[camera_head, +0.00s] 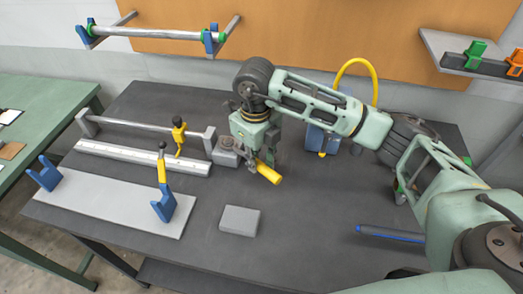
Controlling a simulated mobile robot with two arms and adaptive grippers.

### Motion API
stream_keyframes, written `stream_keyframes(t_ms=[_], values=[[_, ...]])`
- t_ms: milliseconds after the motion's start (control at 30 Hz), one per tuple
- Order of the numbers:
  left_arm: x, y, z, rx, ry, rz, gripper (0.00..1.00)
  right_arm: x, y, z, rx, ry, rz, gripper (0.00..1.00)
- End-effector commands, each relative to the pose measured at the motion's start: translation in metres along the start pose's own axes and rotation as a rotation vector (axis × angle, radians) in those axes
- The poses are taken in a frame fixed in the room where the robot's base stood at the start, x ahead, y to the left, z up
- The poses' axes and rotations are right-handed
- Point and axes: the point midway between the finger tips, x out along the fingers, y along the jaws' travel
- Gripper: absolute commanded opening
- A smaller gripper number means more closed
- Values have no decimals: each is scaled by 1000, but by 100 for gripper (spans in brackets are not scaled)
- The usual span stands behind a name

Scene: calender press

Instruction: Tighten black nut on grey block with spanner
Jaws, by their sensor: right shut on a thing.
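A grey block (224,158) sits on the dark table left of my right gripper, with a dark round nut (227,142) on its top. My right gripper (256,160) points down, shut on the spanner, whose yellow handle (268,173) sticks out toward the lower right. The spanner's head end is hidden by the gripper or too small to make out, so I cannot tell whether it touches the nut. My left gripper is out of view.
A flat grey block (239,220) lies in front on the dark table (300,215). At left are a grey plate (115,203) with blue supports and a long rod (140,122) with yellow clamps. A blue-black bar (390,233) lies at right. A blue box with yellow hose (322,140) stands behind.

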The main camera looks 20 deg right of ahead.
Motion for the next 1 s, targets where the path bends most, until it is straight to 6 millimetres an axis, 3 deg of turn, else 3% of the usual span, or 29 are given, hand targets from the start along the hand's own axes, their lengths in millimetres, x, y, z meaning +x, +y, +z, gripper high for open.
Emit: stream_keyframes(t_ms=[433,1000], values=[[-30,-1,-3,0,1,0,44,-4,27,4,219,-4,5,0],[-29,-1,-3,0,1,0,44,-2,57,18,512,-8,8,0]])
